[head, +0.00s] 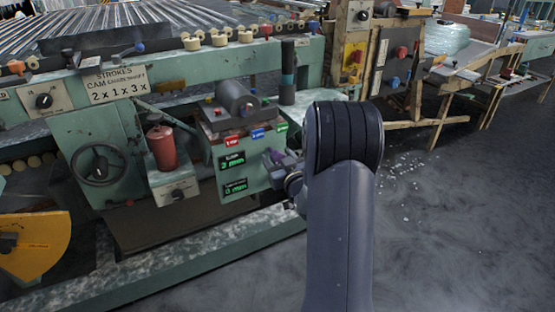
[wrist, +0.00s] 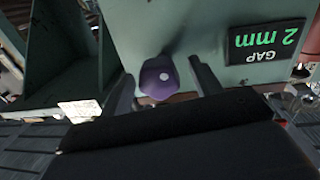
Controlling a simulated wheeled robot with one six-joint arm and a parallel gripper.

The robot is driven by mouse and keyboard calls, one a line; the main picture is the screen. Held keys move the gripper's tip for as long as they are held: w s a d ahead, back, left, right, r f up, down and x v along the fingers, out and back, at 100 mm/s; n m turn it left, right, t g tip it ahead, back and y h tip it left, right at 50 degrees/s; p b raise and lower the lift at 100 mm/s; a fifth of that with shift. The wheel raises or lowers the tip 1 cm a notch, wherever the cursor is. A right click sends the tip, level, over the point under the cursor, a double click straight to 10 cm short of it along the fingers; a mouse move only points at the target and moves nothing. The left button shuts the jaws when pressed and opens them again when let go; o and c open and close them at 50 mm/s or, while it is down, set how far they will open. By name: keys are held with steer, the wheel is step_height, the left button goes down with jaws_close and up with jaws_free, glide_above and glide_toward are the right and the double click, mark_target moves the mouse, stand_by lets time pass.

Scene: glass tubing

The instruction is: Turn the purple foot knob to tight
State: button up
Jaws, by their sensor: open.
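The purple foot knob (wrist: 159,77) is in the middle of the wrist view, with a pale dot on its face. It sits against the green machine's face, beside a "GAP 2 mm" display (wrist: 267,40) that appears upside down. My gripper (wrist: 161,71) is open, with one finger on each side of the knob. Gaps show between the knob and both fingers; whether the fingers reach around its depth I cannot tell. In the head view a purple patch (head: 281,158) shows beside my gripper (head: 289,178), which my arm partly hides. Any tight marking is not readable.
The green machine (head: 75,125) fills the left, with a handwheel (head: 98,164), a red canister (head: 161,148) and coloured buttons above the displays. A low green rail (head: 190,262) runs along the floor. Open grey floor (head: 450,230) lies to the right, with scattered white bits.

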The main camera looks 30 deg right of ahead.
steer(key=shift+c, duration=0.4)
steer(key=c, duration=0.9)
steer(key=shift+o, duration=0.2)
